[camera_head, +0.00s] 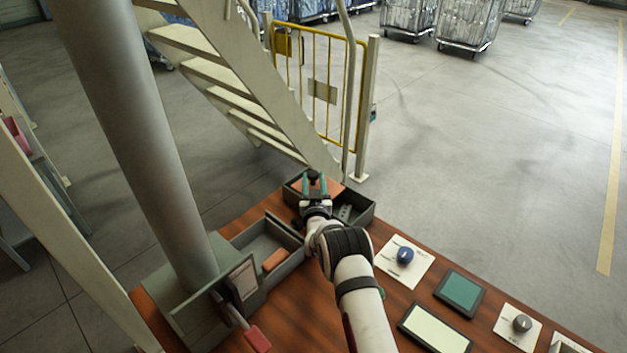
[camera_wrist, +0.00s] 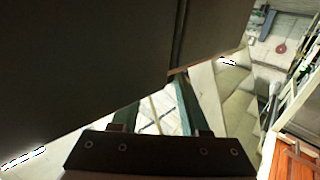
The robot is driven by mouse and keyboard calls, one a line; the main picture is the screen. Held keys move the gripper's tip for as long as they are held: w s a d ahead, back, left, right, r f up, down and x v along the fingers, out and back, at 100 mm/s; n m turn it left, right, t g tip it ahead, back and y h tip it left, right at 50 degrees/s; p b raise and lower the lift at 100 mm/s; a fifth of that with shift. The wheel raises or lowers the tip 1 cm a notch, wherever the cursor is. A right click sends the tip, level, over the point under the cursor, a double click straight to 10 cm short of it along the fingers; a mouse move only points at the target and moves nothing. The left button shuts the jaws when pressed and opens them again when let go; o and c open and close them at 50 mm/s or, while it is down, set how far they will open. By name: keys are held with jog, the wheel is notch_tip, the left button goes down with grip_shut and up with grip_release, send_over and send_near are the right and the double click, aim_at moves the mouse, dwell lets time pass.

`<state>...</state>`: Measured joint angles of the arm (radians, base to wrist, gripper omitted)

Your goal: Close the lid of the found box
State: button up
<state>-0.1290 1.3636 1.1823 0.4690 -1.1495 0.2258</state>
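A dark grey open box (camera_head: 362,213) stands at the far edge of the wooden table, with its low walls showing. My gripper (camera_head: 315,180) is over the left part of this box, its two teal fingers apart. A small dark shape shows between the fingertips, and I cannot tell what it is. In the wrist view my gripper (camera_wrist: 160,105) shows both green fingers spread, and a large dark panel (camera_wrist: 90,60) fills the upper left close by. I cannot tell whether that panel is the lid or whether the fingers touch it. My arm hides part of the box.
A grey open tray (camera_head: 240,240) with an orange block (camera_head: 275,260) stands left of my arm. A thick grey column (camera_head: 150,150) rises beside it. Stairs stand behind.

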grip_shut()
dwell(1.0)
jog(key=s+d, duration=0.7)
jog(key=shift+d, duration=0.1)
